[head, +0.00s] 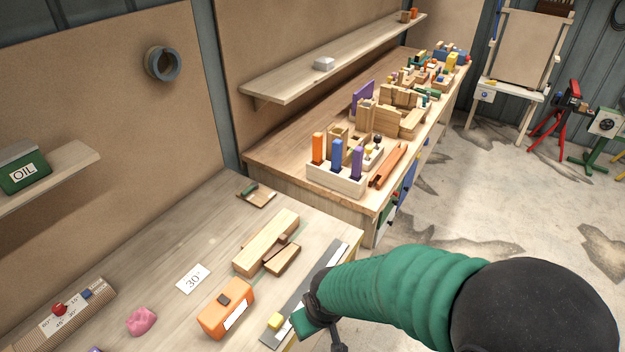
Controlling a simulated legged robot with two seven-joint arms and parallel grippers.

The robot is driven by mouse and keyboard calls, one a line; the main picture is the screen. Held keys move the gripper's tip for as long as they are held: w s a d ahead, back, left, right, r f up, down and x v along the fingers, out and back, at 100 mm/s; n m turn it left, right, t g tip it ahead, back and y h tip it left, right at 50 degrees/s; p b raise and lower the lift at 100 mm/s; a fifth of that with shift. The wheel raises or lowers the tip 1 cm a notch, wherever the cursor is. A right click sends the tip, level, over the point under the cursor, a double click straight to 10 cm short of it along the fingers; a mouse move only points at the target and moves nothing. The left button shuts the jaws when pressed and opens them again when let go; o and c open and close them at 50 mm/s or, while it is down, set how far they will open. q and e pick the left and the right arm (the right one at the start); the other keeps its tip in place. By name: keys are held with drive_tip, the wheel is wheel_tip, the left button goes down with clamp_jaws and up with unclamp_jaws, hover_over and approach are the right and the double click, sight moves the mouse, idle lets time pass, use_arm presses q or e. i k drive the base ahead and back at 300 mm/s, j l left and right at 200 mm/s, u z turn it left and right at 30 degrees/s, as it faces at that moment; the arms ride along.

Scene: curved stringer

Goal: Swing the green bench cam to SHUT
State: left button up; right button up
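A small dark green piece (251,188) lies on a wooden plate at the back of the near bench; it may be the green bench cam, but it is too small to be sure, and I see no readable SHUT mark. My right arm, in a green sleeve, reaches in from the right. My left gripper is out of view.
An orange box (227,308), wooden blocks (267,242), a "30°" card (193,279) and a pink lump (141,321) lie on the near bench (190,235). A second bench behind holds many wooden pieces. Floor (470,210) is open at right.

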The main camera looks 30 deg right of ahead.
sight(254, 185)
drive_tip(key=z, duration=0.55)
drive_tip(key=i+l, duration=0.2)
drive_tip(key=i+l+u, duration=0.1)
drive_tip(key=l, duration=0.35)
drive_tip(key=i+l, duration=0.3)
drive_tip(key=i+l+u, duration=0.1)
drive_tip(key=l, duration=0.25)
drive_tip(key=i+l, duration=0.25)
drive_tip(key=i+l+u, duration=0.1)
drive_tip(key=l, duration=0.35)
drive_tip(key=i+l, duration=0.4)
drive_tip(key=l, duration=0.35)
drive_tip(key=i+j+u, duration=0.05)
